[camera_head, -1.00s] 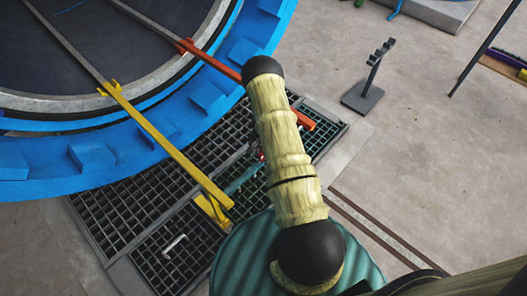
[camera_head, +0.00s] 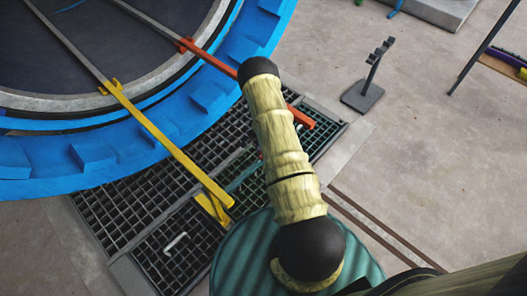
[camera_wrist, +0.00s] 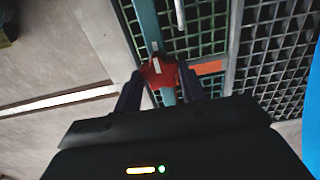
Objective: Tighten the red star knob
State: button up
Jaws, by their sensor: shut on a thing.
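The red star knob (camera_wrist: 160,72) shows in the wrist view, between the two dark fingers of my gripper (camera_wrist: 161,84). My gripper is shut on the knob, with one finger at its left and one at its right. The knob has a pale mark on top and sits in line with a teal bar (camera_wrist: 147,28) over the floor grating. In the head view my arm hides the gripper and most of the knob.
A large blue ring (camera_head: 95,160) of the vessel fills the upper left. A yellow bar (camera_head: 165,145) and an orange-red bar (camera_head: 301,117) reach from it over the metal grating (camera_head: 105,215). A dark stand (camera_head: 362,96) is on the open concrete floor at right.

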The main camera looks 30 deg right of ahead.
jog(key=o, duration=1)
notch_tip(320, 180, up, 17)
jog(key=p, duration=0.4)
jog(key=shift+r+p, duration=0.2)
jog(key=shift+p, duration=0.15)
